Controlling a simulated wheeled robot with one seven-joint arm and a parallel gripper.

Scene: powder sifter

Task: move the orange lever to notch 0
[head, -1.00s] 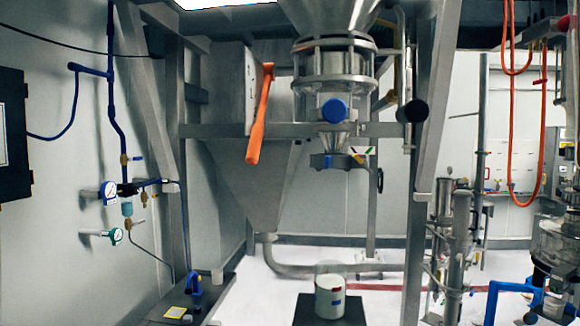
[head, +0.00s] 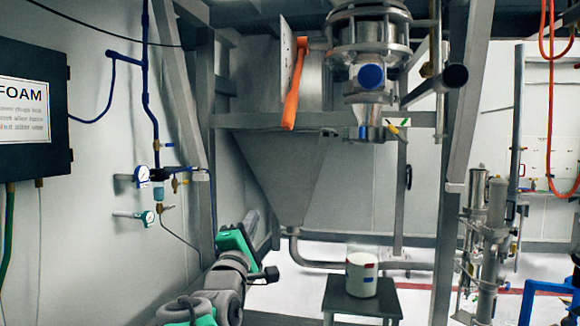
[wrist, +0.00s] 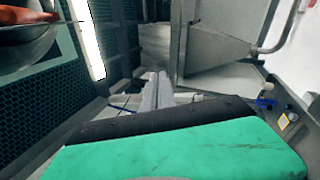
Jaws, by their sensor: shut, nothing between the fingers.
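The orange lever (head: 294,92) hangs from a pivot near its top, beside an upright pale plate (head: 286,50) on the hopper frame. Its handle points down and slightly left in the head view. I cannot make out any notch numbers. My gripper (wrist: 155,92) shows in the wrist view as two grey fingers close together beyond the green wrist body, holding nothing. In the head view my arm is at the lower left, well below and left of the lever and apart from it. The lever is not clearly seen in the wrist view.
A large grey hopper (head: 280,165) and frame stand behind my arm. A sifter with a blue round cap (head: 371,76) is right of the lever. A white container (head: 361,275) sits on a dark stand (head: 345,300). A FOAM box (head: 30,110) and gauges (head: 142,174) line the left wall.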

